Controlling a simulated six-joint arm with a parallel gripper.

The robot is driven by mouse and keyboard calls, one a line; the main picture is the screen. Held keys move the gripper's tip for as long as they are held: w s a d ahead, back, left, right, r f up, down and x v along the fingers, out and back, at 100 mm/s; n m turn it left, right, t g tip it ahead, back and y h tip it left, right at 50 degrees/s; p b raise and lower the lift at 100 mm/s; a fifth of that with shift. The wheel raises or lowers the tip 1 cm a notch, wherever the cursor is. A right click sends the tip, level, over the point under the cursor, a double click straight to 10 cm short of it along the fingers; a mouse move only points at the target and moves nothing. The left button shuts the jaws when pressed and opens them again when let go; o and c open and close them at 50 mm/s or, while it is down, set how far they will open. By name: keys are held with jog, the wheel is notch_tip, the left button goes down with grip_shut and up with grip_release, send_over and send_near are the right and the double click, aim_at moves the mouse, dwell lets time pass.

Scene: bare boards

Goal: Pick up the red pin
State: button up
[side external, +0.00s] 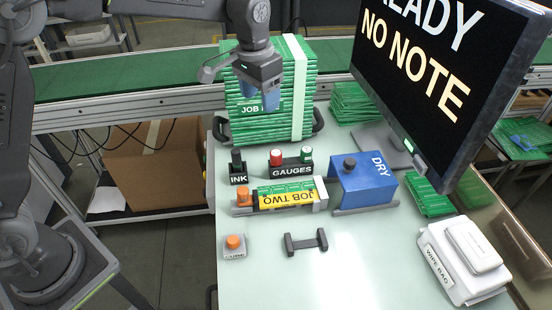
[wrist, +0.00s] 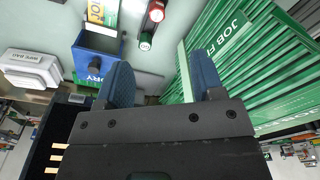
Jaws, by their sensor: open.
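The red pin (side external: 275,155) stands upright at the left end of the black GAUGES holder (side external: 291,171), with a green-topped pin (side external: 306,154) at the other end. In the wrist view the red pin (wrist: 156,12) shows at the top edge, with the green-topped pin (wrist: 146,40) nearer my fingers. My gripper (side external: 259,103) is open, with blue fingers pointing down. It is above and behind the holder in the side view, in front of the green JOB stack. In the wrist view nothing is between the fingers (wrist: 163,80).
A tall strapped stack of green boards (side external: 270,125) stands behind the holder. The black INK holder (side external: 239,178) is to its left, the blue DRY box (side external: 365,190) to its right. The JOB TWO board (side external: 285,197) lies in front. A monitor (side external: 440,70) overhangs the right side.

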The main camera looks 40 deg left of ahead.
jog(key=g, duration=0.1)
send_over(278, 152)
notch_tip(278, 152, down, 6)
jog(key=f, duration=0.8)
jog(key=shift+d, duration=0.25)
jog(key=shift+a+f, duration=0.15)
jog(key=shift+f, duration=1.25)
jog(key=shift+a+f, duration=0.15)
jog(key=shift+f, duration=1.2)
jog(key=shift+c, duration=0.2)
jog(key=c, duration=1)
jog(key=shift+o, duration=0.2)
